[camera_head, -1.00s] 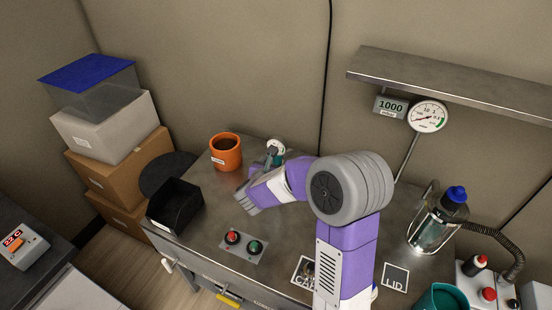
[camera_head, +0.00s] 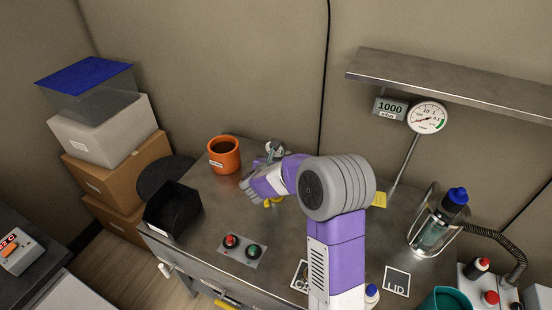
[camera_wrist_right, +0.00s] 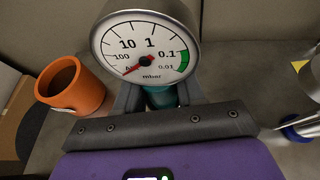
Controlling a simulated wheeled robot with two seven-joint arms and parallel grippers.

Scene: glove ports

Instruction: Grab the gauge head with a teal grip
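The gauge head, a white round dial (camera_wrist_right: 146,54) marked mbar, stands upright in the right wrist view. Its teal grip (camera_wrist_right: 161,97) shows just below the dial. In the head view the gauge head (camera_head: 275,148) is small, at the back of the bench beside the orange mug. My right gripper (camera_wrist_right: 161,100) has its dark fingers on either side of the teal grip. I cannot tell whether they press on it. In the head view my right gripper (camera_head: 270,160) is at the gauge head and partly hides it. My left gripper is not in view.
An orange mug (camera_head: 224,155) stands close left of the gripper. A black bin (camera_head: 172,210) and a red-green button plate (camera_head: 242,250) are nearer the front. A wall gauge (camera_head: 427,117) hangs under the shelf (camera_head: 450,84). A blue-capped bottle (camera_head: 440,225) stands at the right.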

